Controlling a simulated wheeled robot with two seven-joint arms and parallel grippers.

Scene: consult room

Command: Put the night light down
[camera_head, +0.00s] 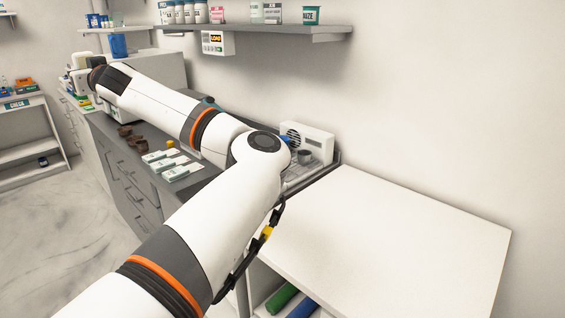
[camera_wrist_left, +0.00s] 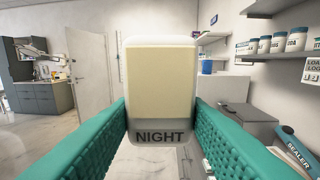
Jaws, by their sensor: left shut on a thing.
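The night light (camera_wrist_left: 161,84) is a cream rounded block with a grey lower band reading NIGHT. My left gripper (camera_wrist_left: 161,118) is shut on it, with one teal finger on each side, and it appears upright. In the head view my left arm reaches away to the upper left, over the grey counter (camera_head: 105,128). Its gripper end is small and partly hidden behind the wrist there. What lies directly beneath the night light is hidden. My right gripper is not in view.
Several white-and-green boxes (camera_head: 176,172) and brown items (camera_head: 131,137) lie on the counter. A wall shelf (camera_head: 270,32) with jars runs above. The white tabletop (camera_head: 400,235) at right is bare.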

